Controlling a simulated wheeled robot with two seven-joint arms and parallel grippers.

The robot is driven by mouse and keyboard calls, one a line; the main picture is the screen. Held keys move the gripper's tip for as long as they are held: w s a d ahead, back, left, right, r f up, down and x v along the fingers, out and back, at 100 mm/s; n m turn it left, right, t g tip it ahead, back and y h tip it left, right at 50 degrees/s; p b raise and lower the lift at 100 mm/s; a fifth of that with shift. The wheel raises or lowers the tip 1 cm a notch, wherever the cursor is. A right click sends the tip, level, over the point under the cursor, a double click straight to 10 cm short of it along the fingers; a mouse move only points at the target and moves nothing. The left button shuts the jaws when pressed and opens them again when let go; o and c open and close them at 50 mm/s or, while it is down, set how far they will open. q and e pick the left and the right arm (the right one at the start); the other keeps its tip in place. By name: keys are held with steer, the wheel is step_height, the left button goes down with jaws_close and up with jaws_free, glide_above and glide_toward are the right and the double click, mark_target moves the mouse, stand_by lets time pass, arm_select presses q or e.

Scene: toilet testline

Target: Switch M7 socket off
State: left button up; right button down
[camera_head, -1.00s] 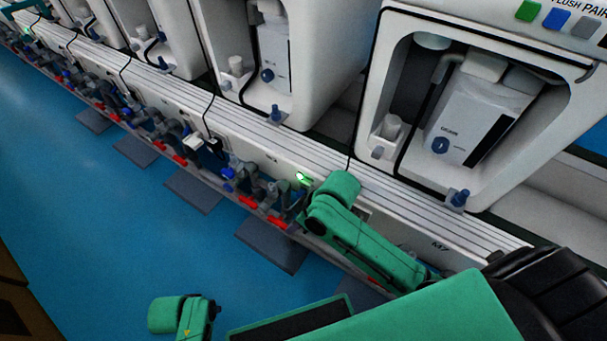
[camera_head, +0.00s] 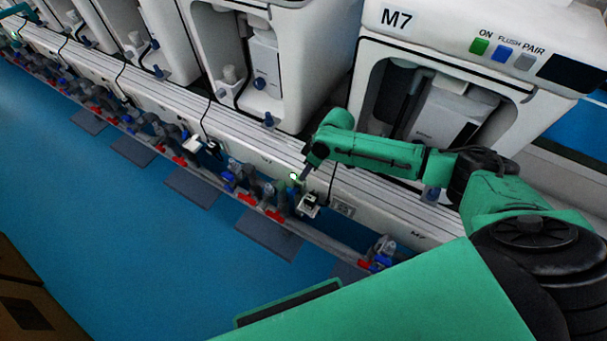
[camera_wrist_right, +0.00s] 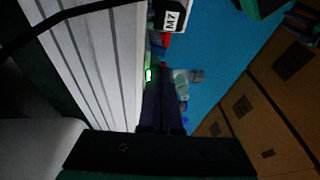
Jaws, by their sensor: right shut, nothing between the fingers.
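The M7 machine (camera_head: 396,18) stands at the right in the head view. On the rail front below it is a lit green light (camera_head: 293,177), also seen in the right wrist view (camera_wrist_right: 148,75). Beside it a white box (camera_head: 308,203) hangs on a black cable; in the wrist view a white box (camera_wrist_right: 172,20) carries an M7 label. My right gripper (camera_head: 306,172) is close above the light and box in the head view. Its dark fingers (camera_wrist_right: 160,82) are shut and empty, with tips beside the light; I cannot tell if they touch. My left gripper is out of view.
The slatted white rail (camera_head: 230,135) runs along the machines. Pipes and valves with red handles (camera_head: 247,200) sit below it. Blue floor (camera_head: 120,220) is open in front. Wooden cabinets (camera_wrist_right: 270,110) stand to the right in the wrist view.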

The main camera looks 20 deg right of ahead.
mark_target(293, 191)
steer(key=b+x, duration=0.1)
steer(key=x, duration=0.6)
steer(key=shift+r+b, duration=0.1)
steer(key=shift+b, duration=0.25)
steer(key=shift+a+f, duration=0.1)
steer(key=shift+f, duration=0.25)
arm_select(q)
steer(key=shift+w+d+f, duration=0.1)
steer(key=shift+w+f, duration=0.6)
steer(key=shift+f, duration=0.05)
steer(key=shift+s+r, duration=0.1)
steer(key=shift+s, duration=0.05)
arm_select(e)
steer(key=shift+r, duration=0.1)
steer(key=shift+a+p, duration=0.1)
steer(key=shift+p, duration=0.3)
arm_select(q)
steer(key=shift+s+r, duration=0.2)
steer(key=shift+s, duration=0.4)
arm_select(e)
steer(key=shift+h, duration=0.3)
